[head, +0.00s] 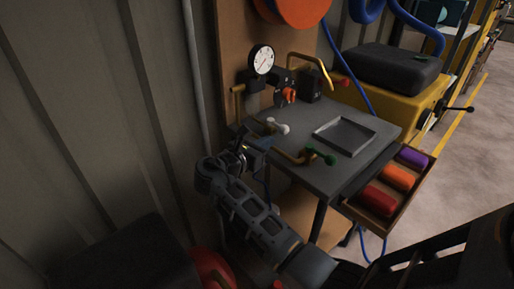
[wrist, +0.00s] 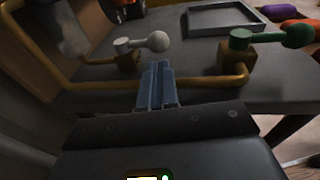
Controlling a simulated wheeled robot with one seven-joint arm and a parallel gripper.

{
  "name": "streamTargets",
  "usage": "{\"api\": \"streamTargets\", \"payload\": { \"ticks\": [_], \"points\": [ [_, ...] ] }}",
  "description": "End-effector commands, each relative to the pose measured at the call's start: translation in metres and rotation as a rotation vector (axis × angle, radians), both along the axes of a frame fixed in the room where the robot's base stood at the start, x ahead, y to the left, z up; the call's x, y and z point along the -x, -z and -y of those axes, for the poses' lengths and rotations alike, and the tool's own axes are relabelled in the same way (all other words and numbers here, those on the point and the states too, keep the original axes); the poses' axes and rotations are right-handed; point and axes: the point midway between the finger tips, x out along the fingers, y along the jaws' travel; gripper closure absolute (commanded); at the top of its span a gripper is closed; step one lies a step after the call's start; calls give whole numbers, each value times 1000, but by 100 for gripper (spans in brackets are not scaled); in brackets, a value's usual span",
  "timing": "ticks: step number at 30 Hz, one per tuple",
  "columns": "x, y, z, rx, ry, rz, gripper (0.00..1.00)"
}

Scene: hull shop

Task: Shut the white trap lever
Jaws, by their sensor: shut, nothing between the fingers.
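The white trap lever (head: 278,126) stands on the grey bench top near its left edge. In the wrist view its white ball end (wrist: 158,41) points right from a pale hub (wrist: 123,46) on a brass valve body. My gripper (wrist: 157,66) is shut and empty, its two blue-grey fingers together just below and in front of the white ball. A small gap seems to show between fingertips and ball; contact is hard to tell. In the head view my gripper (head: 254,143) is at the bench's near left edge, partly hidden by my arm.
A green lever (head: 320,155) on a brass pipe (wrist: 195,84) is right of my fingers. The pipe crosses the wrist view by the fingers. A shallow grey tray (head: 372,143) lies right; bench between is clear.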

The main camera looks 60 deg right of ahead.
Motion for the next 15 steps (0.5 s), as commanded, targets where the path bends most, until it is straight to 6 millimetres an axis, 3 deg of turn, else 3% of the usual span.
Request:
{"api": "streamTargets", "payload": {
  "ticks": [6,15],
  "points": [
    [3,4,31,1,1,1,100],
    [4,5,42,0,-2,2,100]
  ]
}}
